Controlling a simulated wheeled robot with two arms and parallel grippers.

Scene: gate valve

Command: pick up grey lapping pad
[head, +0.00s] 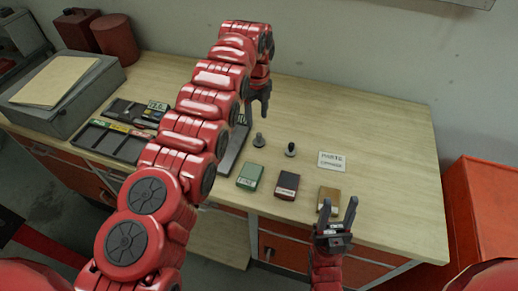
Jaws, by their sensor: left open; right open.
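I cannot clearly pick out a grey lapping pad. On the bench, a green block (250,177), a dark red block (287,185) and a brown block (328,197) lie in a row near the front edge, each with a pale label. A dark grey flat piece (232,153) is partly hidden behind my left arm. My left gripper (259,108) is open, fingers down, behind the small dark knobbed parts. My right gripper (338,213) is open at the front edge, its fingers pointing away just in front of the brown block and overlapping it in view.
Two small dark knobbed parts (259,140) (291,149) stand mid-bench beside a white printed card (332,161). A black tray (92,138) with tools and a grey case (60,105) are at left. An orange-red cabinet (490,215) stands right. The bench's back right is clear.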

